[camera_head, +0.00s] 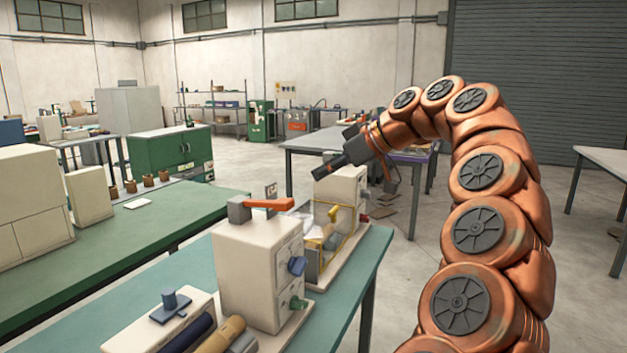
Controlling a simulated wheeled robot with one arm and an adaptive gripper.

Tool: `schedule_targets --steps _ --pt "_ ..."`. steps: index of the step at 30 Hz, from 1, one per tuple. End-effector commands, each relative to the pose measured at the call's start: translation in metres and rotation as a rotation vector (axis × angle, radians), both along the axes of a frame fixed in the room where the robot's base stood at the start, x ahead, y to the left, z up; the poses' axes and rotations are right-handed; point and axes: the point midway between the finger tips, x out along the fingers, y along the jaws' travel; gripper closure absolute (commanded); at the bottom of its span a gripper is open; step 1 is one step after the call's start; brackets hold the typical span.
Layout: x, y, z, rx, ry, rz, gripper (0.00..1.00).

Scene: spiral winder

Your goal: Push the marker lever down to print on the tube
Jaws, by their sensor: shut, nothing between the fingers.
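My gripper (322,171), dark and shut with nothing in it, hangs at the end of my copper-coloured arm, pointing left. In the picture it is above the rear beige machine housing (349,186); there is no visible contact with a lever. An orange lever (269,204) lies roughly level on top of the front beige box (262,262). I cannot tell which of these is the marker lever. Tan (222,335) and dark blue (188,334) cylinders lie at the bottom; I cannot tell whether either is the tube.
The front box has blue (298,265) and green (298,303) knobs on its right side. The machines stand on a green-topped bench (371,258). Another green bench (125,237) is left; a grey table (305,145) stands behind.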

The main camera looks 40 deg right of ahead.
Motion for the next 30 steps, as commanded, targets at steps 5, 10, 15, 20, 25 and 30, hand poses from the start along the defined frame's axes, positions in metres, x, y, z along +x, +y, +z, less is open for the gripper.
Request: schedule_targets --steps 5,10,15,20,25,30 --pt "-0.0056 -0.0031 0.0052 -0.001 -0.003 -0.002 1.00" --pt "-0.0070 -0.0036 0.0063 -0.001 -0.003 -0.002 1.00" --pt "-0.0069 -0.0035 0.0062 -0.001 -0.003 -0.002 1.00" --pt "-0.0069 -0.0035 0.0062 -0.001 -0.003 -0.002 1.00" --pt "-0.0069 -0.0034 0.0061 -0.001 -0.003 -0.002 1.00" --pt "-0.0070 -0.0034 0.0062 -0.001 -0.003 -0.002 1.00"
